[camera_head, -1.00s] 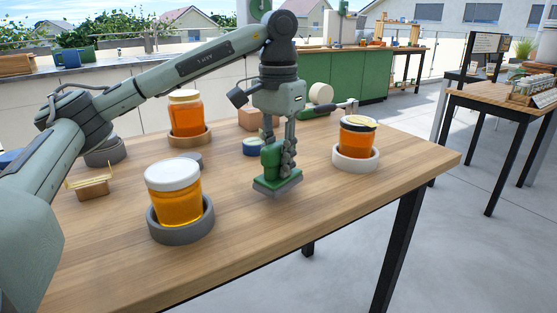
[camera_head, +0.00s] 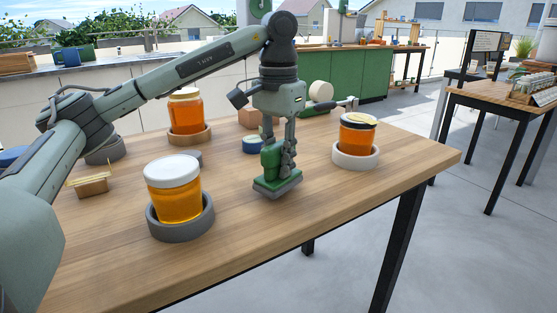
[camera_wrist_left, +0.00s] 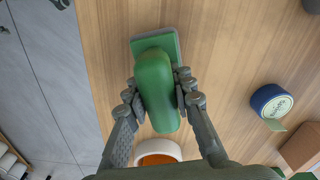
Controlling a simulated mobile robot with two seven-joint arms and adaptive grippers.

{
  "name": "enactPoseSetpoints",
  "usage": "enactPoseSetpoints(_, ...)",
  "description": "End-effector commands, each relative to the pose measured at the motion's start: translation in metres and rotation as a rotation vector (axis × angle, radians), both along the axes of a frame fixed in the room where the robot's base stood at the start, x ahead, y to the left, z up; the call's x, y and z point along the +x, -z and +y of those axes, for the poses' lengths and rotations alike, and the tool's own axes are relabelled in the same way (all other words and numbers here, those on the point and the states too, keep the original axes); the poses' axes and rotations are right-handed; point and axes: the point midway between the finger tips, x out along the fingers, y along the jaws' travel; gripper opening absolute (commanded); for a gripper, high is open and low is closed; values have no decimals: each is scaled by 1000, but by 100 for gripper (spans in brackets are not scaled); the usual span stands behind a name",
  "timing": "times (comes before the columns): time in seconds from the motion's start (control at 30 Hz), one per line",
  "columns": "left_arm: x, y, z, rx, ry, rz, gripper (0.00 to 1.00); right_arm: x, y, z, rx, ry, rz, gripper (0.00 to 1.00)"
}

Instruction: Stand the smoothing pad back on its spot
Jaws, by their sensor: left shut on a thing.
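The smoothing pad has a green grip and a flat grey base. My left gripper (camera_head: 278,148) is shut on the pad's green grip (camera_head: 270,156), with the pad upright and its base down at the middle of the wooden table (camera_head: 240,228). I cannot tell whether the base touches the wood. In the left wrist view the pad (camera_wrist_left: 156,85) sits between the two fingers of the left gripper (camera_wrist_left: 157,100), which press on both sides of its grip. No marked spot for the pad is clearly visible. My right gripper is not in view.
A jar with a white lid (camera_head: 172,195) stands in a grey ring (camera_head: 182,224) to the left. An amber jar (camera_head: 357,134) in a white ring (camera_head: 356,160) stands right. Behind are a tape roll (camera_head: 254,146), a brown block (camera_head: 249,118) and another jar (camera_head: 186,113). The table's front is bare.

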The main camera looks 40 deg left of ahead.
Motion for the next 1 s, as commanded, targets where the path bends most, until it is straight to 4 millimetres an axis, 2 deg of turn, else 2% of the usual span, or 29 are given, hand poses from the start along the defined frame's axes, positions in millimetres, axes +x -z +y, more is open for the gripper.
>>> enactPoseSetpoints(0.73,0,13,0,0,0,-1,0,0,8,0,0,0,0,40)
enactPoseSetpoints(0.77,0,13,0,0,0,-1,24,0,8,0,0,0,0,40)
enactPoseSetpoints(0.93,0,13,0,0,0,-1,45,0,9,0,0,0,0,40)
enactPoseSetpoints(1.0,0,13,0,0,0,-1,48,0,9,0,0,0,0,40)
